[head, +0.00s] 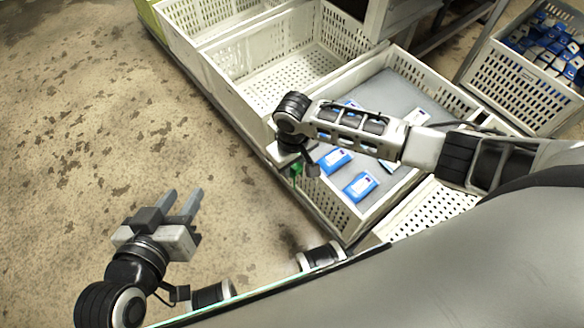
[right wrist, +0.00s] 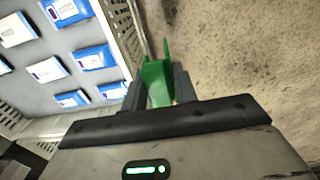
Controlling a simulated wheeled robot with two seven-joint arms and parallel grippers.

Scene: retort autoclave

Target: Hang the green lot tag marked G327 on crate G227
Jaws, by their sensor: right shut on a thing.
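My right gripper (head: 304,168) is shut on the green lot tag (head: 296,170), just outside the left wall of the crate with blue-and-white packets (head: 334,207). In the right wrist view the tag (right wrist: 157,82) sits between the two dark fingers and sticks out past their tips, apart from the crate wall (right wrist: 119,36). The tag's marking cannot be read, and no crate number can be read. My left gripper (head: 182,196) is open and empty over the floor, well left of the crate.
Empty white crates (head: 262,80) stand in a row behind the packet crate. Another crate of blue packets (head: 520,82) stands at the far right. My right forearm passes over the packet crate and hides part of it. The concrete floor (head: 90,110) at left is clear.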

